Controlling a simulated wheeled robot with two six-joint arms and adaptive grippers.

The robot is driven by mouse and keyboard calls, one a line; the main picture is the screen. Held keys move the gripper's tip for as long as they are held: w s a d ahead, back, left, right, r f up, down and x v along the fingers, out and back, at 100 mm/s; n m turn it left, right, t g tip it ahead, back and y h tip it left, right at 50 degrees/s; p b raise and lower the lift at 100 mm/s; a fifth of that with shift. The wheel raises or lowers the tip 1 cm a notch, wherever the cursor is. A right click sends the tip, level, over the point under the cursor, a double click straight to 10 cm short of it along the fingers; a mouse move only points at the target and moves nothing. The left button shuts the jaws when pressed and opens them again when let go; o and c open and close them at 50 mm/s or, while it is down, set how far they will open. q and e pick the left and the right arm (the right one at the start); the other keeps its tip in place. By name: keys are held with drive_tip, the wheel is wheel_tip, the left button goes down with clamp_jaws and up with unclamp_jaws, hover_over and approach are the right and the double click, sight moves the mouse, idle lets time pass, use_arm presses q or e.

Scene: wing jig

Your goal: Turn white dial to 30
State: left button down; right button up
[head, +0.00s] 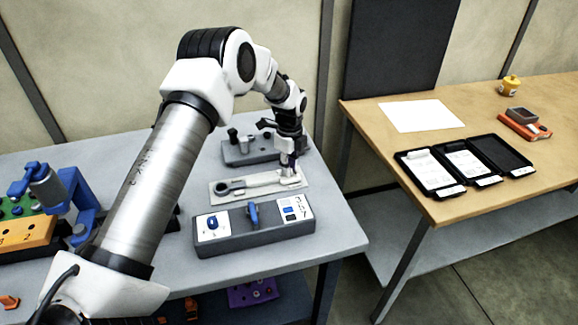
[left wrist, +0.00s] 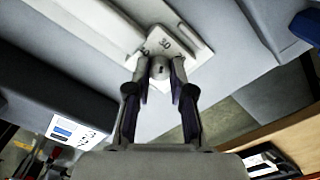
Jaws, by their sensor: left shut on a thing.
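A light plate (head: 225,197) lies on the grey table and bears a long grey wrench-like shape and, at its right end, the small dial. In the left wrist view the dial (left wrist: 159,70) is a pale round knob with a small dark mark. It stands by a white face (left wrist: 176,45) printed with "30" and another partly hidden number. My left gripper (head: 289,172) comes down from above onto that end. In the left wrist view its two fingers (left wrist: 160,76) are closed on both sides of the dial. Where the dial points is unclear. My right gripper is out of view.
A grey box (head: 255,240) with a blue lever and switches stands in front of the plate. A grey block with knobs (head: 250,152) stands behind it. An orange and blue fixture (head: 35,232) is at left. A wooden table (head: 470,120) holds black cases at right.

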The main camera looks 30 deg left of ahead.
use_arm(q)
drive_tip(key=shift+s+f, duration=0.1)
drive_tip(key=shift+f, duration=0.1)
drive_tip(key=c, duration=1)
unclamp_jaws()
drive_tip(key=shift+r, duration=0.2)
wheel_tip(320, 180, up, 12)
drive_tip(key=shift+w+f, duration=0.2)
drive_tip(key=shift+w, duration=0.05)
